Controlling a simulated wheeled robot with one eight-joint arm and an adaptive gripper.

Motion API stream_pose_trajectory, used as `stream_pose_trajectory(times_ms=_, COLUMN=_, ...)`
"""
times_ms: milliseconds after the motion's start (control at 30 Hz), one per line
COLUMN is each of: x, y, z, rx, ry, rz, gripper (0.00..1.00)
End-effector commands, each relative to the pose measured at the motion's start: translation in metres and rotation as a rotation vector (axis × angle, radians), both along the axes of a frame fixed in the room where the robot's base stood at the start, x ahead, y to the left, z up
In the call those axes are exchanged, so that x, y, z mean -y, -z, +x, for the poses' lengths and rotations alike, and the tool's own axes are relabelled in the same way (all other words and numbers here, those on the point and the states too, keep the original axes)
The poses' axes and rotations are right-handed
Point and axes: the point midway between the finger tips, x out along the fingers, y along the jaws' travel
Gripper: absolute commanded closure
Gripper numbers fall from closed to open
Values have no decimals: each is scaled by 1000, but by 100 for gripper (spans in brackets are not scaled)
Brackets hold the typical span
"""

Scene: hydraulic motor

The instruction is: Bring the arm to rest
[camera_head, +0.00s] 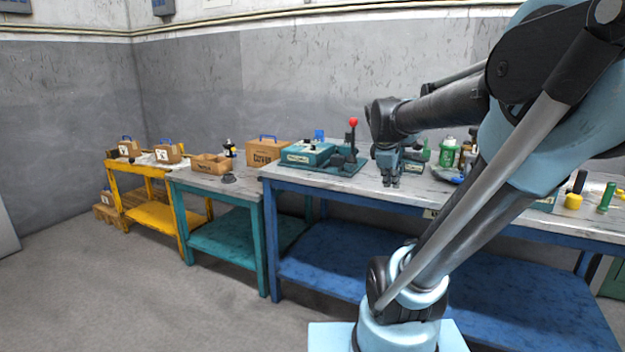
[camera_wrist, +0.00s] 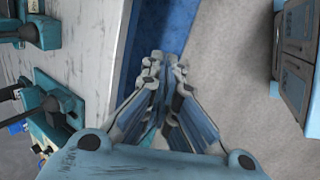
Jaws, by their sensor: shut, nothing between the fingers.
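My gripper (camera_head: 390,182) hangs pointing down at the end of my arm, in front of the blue workbench (camera_head: 341,193) in the head view. Its fingers are shut with nothing between them. In the wrist view my gripper (camera_wrist: 165,62) shows its fingertips close together, over the blue side of the bench and the grey floor. My arm reaches in from the right of the head view and is bent, with its forearm level above the bench. Part of the bench top is hidden behind my arm.
A teal machine with a red-knobbed lever (camera_head: 352,123) stands on the blue bench, left of my gripper. Bottles (camera_head: 448,150) and small tools stand to the right. A teal table (camera_head: 190,181) and a yellow table (camera_head: 125,168) stand further left. The floor (camera_head: 190,300) in front is clear.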

Motion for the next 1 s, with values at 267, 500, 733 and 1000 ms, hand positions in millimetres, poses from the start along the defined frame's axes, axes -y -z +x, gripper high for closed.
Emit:
stream_pose_trajectory(times_ms=267, x=-25, y=79, z=-102, rx=6, ry=515, rz=329, gripper=100)
stream_pose_trajectory(times_ms=500, x=-47, y=133, z=-163, rx=-22, ry=889, rz=521, gripper=100)
stream_pose_trajectory(times_ms=733, x=-55, y=151, z=-183, rx=-37, ry=1027, rz=578, gripper=100)
stream_pose_trajectory(times_ms=1000, x=-55, y=151, z=-183, rx=-37, ry=1029, rz=580, gripper=100)
